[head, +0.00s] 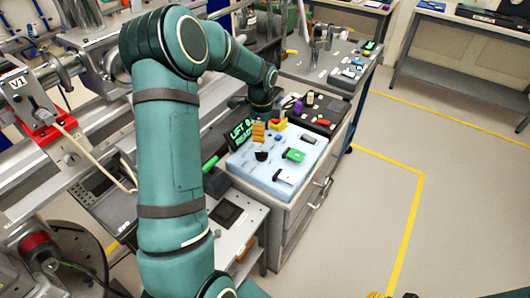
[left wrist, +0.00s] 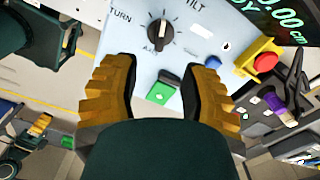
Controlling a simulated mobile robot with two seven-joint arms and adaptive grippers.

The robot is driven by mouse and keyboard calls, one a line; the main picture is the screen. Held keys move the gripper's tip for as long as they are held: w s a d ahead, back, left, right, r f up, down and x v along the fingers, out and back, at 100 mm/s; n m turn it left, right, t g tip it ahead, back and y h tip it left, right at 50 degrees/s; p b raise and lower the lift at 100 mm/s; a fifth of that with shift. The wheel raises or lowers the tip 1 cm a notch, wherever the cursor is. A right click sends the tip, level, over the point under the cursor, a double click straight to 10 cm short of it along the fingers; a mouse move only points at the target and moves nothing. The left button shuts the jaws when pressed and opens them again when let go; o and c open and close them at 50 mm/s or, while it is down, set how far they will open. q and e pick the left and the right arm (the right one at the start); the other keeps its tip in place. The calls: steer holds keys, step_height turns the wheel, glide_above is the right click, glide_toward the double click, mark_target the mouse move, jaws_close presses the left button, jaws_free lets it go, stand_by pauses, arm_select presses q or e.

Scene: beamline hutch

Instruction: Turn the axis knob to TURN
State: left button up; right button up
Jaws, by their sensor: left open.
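The axis knob (left wrist: 160,33) is black with a white pointer line, on a pale blue panel (left wrist: 75,12). In the left wrist view, TURN is printed to its upper left and TILT to its upper right. The pointer appears to point up between them. The knob also shows in the head view (head: 261,156). My left gripper (left wrist: 158,88) is open and empty, its orange-padded fingers apart, with the knob beyond the gap and not gripped. It hangs above the panel in the head view (head: 258,133). Only a sliver, apparently my right gripper (head: 377,295), shows at the bottom edge.
A green-lettered display (head: 241,132) reads LIFT and READY. The floor to the right is open.

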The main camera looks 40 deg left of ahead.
mark_target(263, 152)
arm_select(q)
step_height(263, 152, down, 10)
steer(key=shift+r+b, duration=0.25)
steer(key=shift+b, duration=0.45)
steer(key=shift+d, duration=0.1)
jaws_close()
